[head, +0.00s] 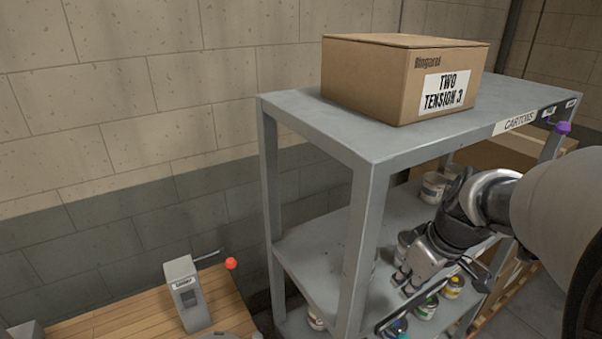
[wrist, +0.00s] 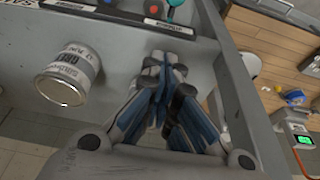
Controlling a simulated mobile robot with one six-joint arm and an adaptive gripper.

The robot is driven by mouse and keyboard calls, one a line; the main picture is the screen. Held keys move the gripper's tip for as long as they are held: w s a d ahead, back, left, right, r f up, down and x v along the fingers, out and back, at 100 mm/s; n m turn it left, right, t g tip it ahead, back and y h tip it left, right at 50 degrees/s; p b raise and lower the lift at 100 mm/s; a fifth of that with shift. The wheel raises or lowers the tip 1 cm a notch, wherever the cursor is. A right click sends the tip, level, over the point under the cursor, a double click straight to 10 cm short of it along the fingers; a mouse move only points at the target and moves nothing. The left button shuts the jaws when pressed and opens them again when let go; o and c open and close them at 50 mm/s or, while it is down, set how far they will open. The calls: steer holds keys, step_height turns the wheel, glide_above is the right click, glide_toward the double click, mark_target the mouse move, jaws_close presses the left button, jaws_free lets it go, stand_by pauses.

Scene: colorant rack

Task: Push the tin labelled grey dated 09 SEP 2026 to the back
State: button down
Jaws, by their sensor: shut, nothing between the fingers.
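In the wrist view a metal tin (wrist: 70,68) with a white label stands on a grey shelf, left of my gripper. Its large word seems to read GREY; the date is too small to read. My gripper (wrist: 168,65) is shut and empty, with its fingers together and a clear gap between them and this tin. In the head view my gripper (head: 405,283) reaches into the rack below its top board. Several tins stand on the shelves there; I cannot tell which one is the grey tin. The arm and a rack post hide part of the shelf.
The grey rack (head: 300,110) has posts close to my gripper. A cardboard carton (head: 400,75) stands on its top board. Tins with coloured marks, such as a yellow one (head: 453,287), stand lower down. A wooden bench (head: 120,320) with a grey device (head: 186,293) is at left.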

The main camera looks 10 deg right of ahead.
mark_target(372, 291)
steer(key=b+x, duration=0.1)
steer(key=x, duration=0.6)
steer(key=shift+f, duration=0.4)
steer(key=w, duration=0.2)
steer(key=shift+w+a+r, duration=0.25)
steer(key=shift+w+a, duration=0.1)
steer(key=shift+a, duration=0.05)
steer(key=shift+w+a, duration=0.2)
steer(key=shift+w, duration=0.4)
steer(key=shift+w, duration=0.1)
steer(key=w, duration=0.1)
steer(key=w+a, duration=0.1)
steer(key=w, duration=0.1)
steer(key=shift+w+a, duration=0.2)
steer(key=shift+w, duration=0.1)
steer(key=shift+s, duration=0.1)
steer(key=shift+f, duration=0.1)
